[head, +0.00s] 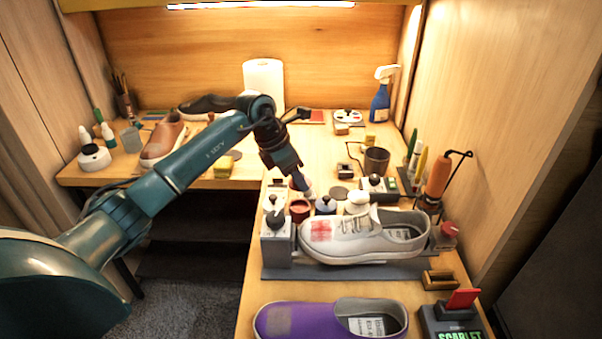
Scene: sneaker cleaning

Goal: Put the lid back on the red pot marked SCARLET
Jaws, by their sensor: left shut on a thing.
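A small open red pot (299,211) stands on the bench behind the white sneaker, its dark red inside showing from above. No lid lies on it, and its label is too small to read. My left gripper (303,188) comes down from the upper left and points at the bench just above and behind this pot. Its fingers are shut on a small reddish thing that looks like the lid; the fingers hide most of it. My right gripper is not in view.
The white sneaker (365,238) rests on a grey stand in front. A purple shoe (300,320) lies nearer. A dark cup (376,160) stands behind.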

